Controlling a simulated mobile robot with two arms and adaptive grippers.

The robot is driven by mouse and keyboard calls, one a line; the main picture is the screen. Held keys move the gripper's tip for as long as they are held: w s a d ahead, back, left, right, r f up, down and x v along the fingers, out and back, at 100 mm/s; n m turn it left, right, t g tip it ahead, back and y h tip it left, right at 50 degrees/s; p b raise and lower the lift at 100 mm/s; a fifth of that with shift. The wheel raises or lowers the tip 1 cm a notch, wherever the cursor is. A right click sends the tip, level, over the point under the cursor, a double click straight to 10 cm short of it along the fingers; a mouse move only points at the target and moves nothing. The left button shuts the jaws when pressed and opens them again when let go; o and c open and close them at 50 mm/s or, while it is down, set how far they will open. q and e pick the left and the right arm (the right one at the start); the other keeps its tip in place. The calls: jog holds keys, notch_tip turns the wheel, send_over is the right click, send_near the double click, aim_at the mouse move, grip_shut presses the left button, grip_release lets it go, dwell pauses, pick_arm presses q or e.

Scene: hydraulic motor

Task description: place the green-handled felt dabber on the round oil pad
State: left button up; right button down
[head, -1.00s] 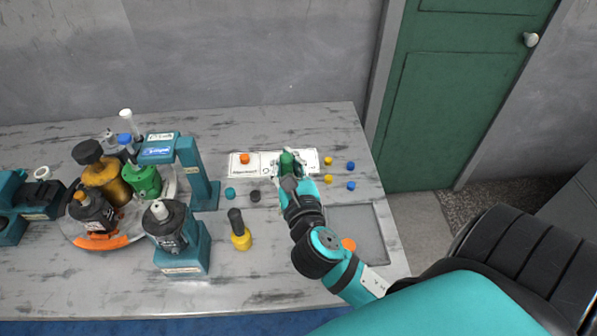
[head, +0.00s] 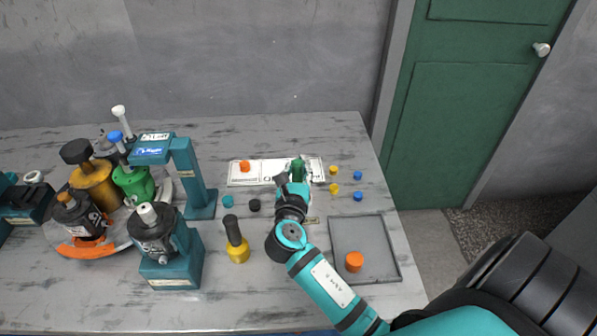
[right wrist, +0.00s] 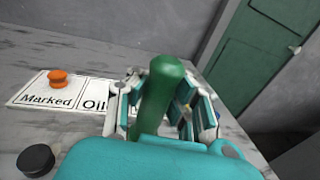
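The green-handled felt dabber (head: 298,169) stands about upright at the right part of the white label card, and its lower end is hidden. My right gripper (head: 295,180) is around it, with fingers spread to either side. In the right wrist view the green handle (right wrist: 161,98) rises between the fingers of my gripper (right wrist: 165,105), with a gap showing on the right side. The card (right wrist: 92,97) reads "Marked" and "Oil" there. I cannot make out the round oil pad; the gripper and handle cover that part of the card. My left gripper is out of view.
An orange knob (head: 245,166) sits on the card's left part. Small yellow (head: 334,189) and blue (head: 358,196) pieces lie to the right. A grey tray (head: 372,235) holds an orange piece. A yellow-based dabber (head: 237,243) and teal stand (head: 190,180) are left.

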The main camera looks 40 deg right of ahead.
jog(key=shift+f, duration=0.5)
jog(key=c, duration=1.4)
grip_release()
jog(key=shift+f, duration=0.15)
jog(key=shift+s+a, duration=0.1)
jog(key=b+v, duration=0.1)
jog(key=v, duration=1)
jog(key=shift+s+a+r, duration=0.2)
jog(key=shift+s+r, duration=0.05)
jog(key=shift+s, duration=0.05)
